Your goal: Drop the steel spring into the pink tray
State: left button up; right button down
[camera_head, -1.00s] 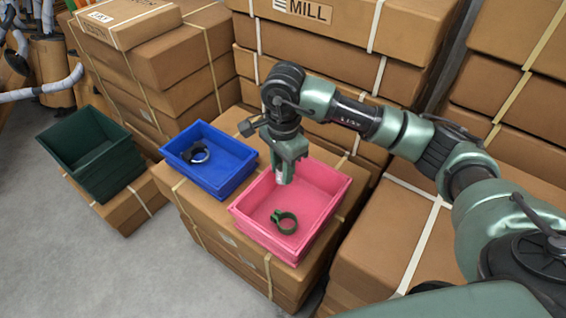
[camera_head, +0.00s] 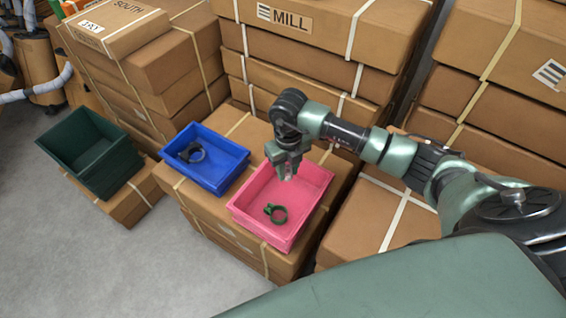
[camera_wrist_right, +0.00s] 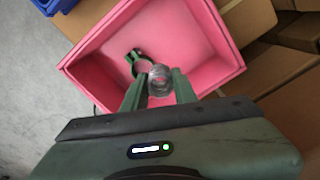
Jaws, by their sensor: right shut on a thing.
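The pink tray (camera_head: 243,218) stands open on a strapped cardboard box, and it fills much of the right wrist view (camera_wrist_right: 218,72). My right gripper (camera_head: 287,174) is above the tray's far part, pointing down. In the right wrist view, its fingers (camera_wrist_right: 159,88) are shut on the steel spring (camera_wrist_right: 159,77), a small shiny round coil seen end-on over the tray. A dark green ring clamp (camera_head: 277,214) lies on the tray floor; it also shows in the right wrist view (camera_wrist_right: 135,62), partly behind the finger. My left gripper is in neither view.
A blue tray (camera_head: 222,184) with a dark ring clamp (camera_head: 192,153) stands left of the pink tray. A dark green crate (camera_head: 85,158) sits on a lower box further left. Stacked strapped boxes (camera_head: 290,50) rise behind.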

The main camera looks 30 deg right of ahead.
jog(key=shift+f, duration=0.4)
notch_tip(320, 180, down, 5)
jog(key=b, duration=0.4)
jog(key=shift+f, duration=0.2)
jog(key=c, duration=1)
grip_release()
jog(key=shift+c, duration=0.2)
notch_tip(320, 180, up, 8)
jog(key=shift+f+b, duration=0.1)
jog(key=shift+b, duration=0.5)
